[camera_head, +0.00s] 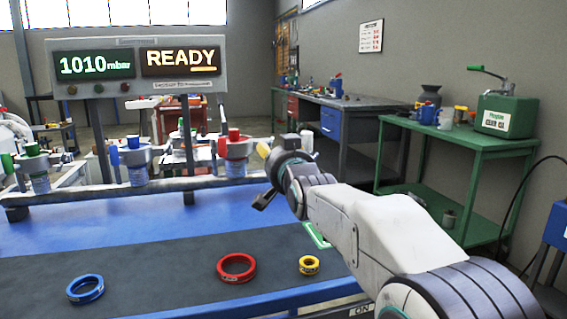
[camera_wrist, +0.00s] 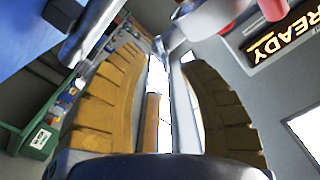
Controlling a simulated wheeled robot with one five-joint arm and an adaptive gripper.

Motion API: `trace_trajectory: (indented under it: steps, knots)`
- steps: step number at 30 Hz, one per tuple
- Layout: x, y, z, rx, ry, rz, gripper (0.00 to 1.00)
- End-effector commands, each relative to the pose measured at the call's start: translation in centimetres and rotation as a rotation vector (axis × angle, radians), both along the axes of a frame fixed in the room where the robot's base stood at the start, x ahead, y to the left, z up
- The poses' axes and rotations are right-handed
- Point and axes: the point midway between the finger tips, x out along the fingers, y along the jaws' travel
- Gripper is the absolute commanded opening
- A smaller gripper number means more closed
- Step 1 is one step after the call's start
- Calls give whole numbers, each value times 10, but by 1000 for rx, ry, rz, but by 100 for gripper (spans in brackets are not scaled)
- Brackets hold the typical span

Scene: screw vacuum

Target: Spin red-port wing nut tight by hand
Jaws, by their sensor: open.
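The red port (camera_head: 236,152) is a grey metal fitting with a red cap and a red side piece, standing on the rail behind the blue table. I cannot make out its wing nut clearly. My gripper (camera_head: 263,176) is open, just right of and in front of the red port, apart from it in the picture. In the wrist view the two tan ribbed fingers of my gripper (camera_wrist: 165,65) stand apart with nothing held between them. A grey metal fitting (camera_wrist: 190,25) and red parts (camera_wrist: 272,8) show beyond the fingertips.
A blue-capped port (camera_head: 137,157) and a green-capped port (camera_head: 38,165) stand left on the rail. Blue (camera_head: 85,289), red (camera_head: 236,268) and yellow (camera_head: 309,265) rings lie on the dark mat. The display (camera_head: 140,70) reads 1010 mbar, READY. A green bench (camera_head: 455,136) stands right.

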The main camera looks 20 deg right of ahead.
Motion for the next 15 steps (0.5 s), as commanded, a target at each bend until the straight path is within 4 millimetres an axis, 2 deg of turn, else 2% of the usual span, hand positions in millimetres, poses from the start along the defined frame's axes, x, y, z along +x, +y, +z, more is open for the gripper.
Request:
trace_trajectory:
  steps: [6,15]
  knots:
    - [-36,0,0,0,0,0,37]
    - [-67,1,0,0,0,0,37]
